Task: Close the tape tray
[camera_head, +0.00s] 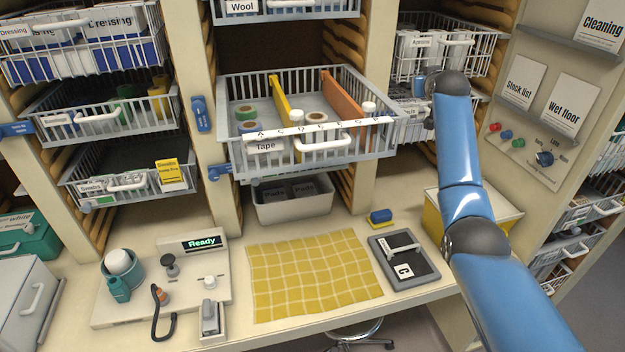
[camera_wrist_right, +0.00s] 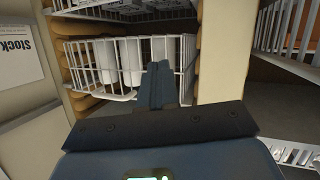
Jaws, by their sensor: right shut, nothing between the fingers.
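The tape tray (camera_head: 222,128), a light wire basket labelled Tape, is pulled well out of the middle bay in the head view. It holds rolls of tape, white-capped items, a yellow divider and an orange divider. Its white front handle (camera_head: 322,144) is free. My right gripper (camera_head: 421,86) is up to the right of the tray, apart from it, by the right bay's baskets. In the right wrist view its fingers (camera_wrist_right: 154,84) are shut and empty, in front of a white wire basket (camera_wrist_right: 185,65). My left gripper is not in view.
A basket labelled Aprons (camera_head: 470,48) stands behind my right arm. A grey bin (camera_head: 292,211) sits under the tape tray. The counter carries a yellow checked cloth (camera_head: 312,275), a dark clipboard-like tray (camera_head: 404,262) and a device reading Ready (camera_head: 202,243). Posts flank the middle bay.

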